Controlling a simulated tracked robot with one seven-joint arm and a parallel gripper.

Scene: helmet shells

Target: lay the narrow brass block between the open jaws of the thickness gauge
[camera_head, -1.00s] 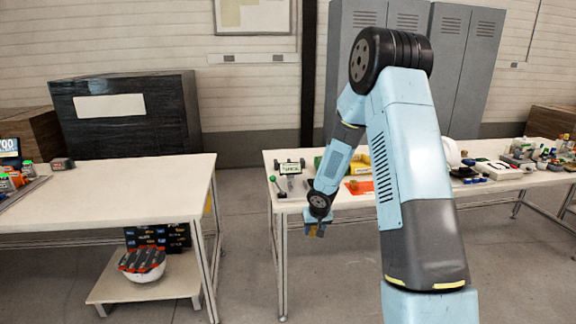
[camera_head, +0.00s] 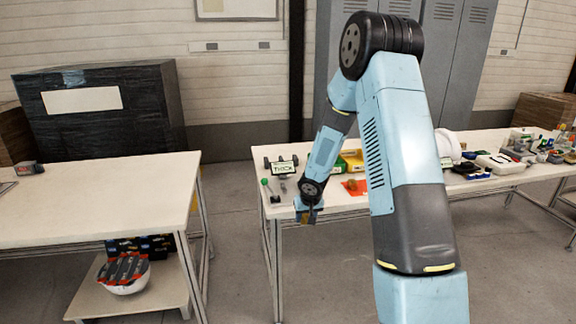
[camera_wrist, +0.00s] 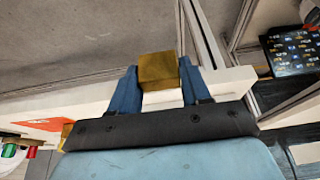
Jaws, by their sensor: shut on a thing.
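My gripper (camera_wrist: 157,85) is shut on the brass block (camera_wrist: 158,70), which sticks out between the blue fingertips in the wrist view. In the head view my gripper (camera_head: 307,214) hangs at the front edge of the right-hand table (camera_head: 345,203), near its left end; the block is too small there to make out well. A sign reading "THICK" (camera_head: 284,167) stands at that table's back left. A green-knobbed lever (camera_head: 265,183) and small grey parts are just in front of it. I cannot tell the gauge's jaws apart at this size.
An orange sheet (camera_head: 354,187) and a yellow bin (camera_head: 353,160) lie right of the sign, partly behind my arm. Several small items crowd the table's right part. Another table (camera_head: 95,195) stands at left, with a filled white bowl-shaped shell (camera_head: 124,273) on its lower shelf. Floor lies between the tables.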

